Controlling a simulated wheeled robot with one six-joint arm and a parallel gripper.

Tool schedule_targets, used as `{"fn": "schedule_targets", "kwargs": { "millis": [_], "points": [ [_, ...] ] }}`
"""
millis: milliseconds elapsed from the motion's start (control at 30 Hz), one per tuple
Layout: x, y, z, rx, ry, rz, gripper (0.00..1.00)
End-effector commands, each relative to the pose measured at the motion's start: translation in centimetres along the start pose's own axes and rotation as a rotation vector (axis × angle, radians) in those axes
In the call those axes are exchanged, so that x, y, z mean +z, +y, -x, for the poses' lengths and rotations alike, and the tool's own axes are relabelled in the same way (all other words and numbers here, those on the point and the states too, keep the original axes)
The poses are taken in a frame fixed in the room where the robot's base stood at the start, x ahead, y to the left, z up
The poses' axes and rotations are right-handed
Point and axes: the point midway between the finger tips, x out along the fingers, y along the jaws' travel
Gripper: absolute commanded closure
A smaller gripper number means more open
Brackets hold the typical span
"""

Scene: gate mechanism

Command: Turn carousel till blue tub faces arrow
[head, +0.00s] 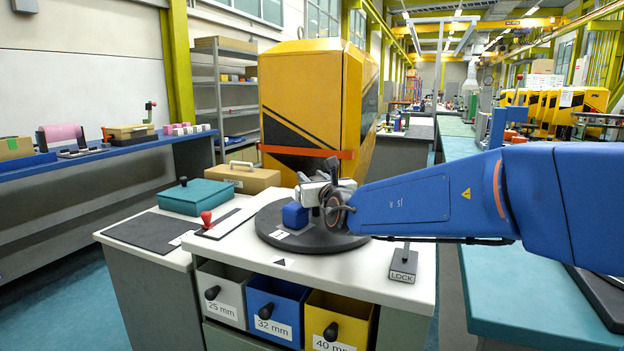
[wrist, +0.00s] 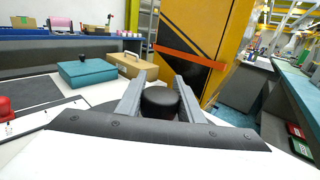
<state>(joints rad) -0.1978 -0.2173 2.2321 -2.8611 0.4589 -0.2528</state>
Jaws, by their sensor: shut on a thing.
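The carousel (head: 343,241) is a dark round disc on the white bench top. A small blue tub (head: 295,215) sits on its front-left part, near a white label on the disc. My gripper (head: 325,190) is over the carousel, beside the tub. In the wrist view its two fingers (wrist: 160,98) are shut on a black round knob (wrist: 160,103). My gripper hides the carousel's middle and any other tubs.
A red-knobbed lever (head: 206,219) stands left of the carousel, and a LOCK lever (head: 404,264) at the front right. Drawers marked 25 mm, 32 mm and 40 mm (head: 340,319) are below. A teal box (head: 198,197) and a cardboard box (head: 240,178) are behind left.

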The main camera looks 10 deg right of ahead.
Motion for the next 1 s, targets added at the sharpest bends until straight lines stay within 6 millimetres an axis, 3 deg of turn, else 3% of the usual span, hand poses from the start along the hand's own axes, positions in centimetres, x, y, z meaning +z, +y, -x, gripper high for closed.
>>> {"fn": "schedule_targets", "kwargs": {
  "millis": [67,100,167,567,1000],
  "points": [
    [0.0,0.0,0.0,0.0,-0.001,0.0,1.0],
    [0.1,0.0,0.0,0.0,-0.001,0.0,0.62],
    [0.1,0.0,0.0,0.0,-0.001,0.0,0.47],
    [0.1,0.0,0.4,0.0,-0.001,0.0,0.47],
    [0.1,0.0,6.4,0.0,-0.002,-0.001,0.47]
  ]
}}
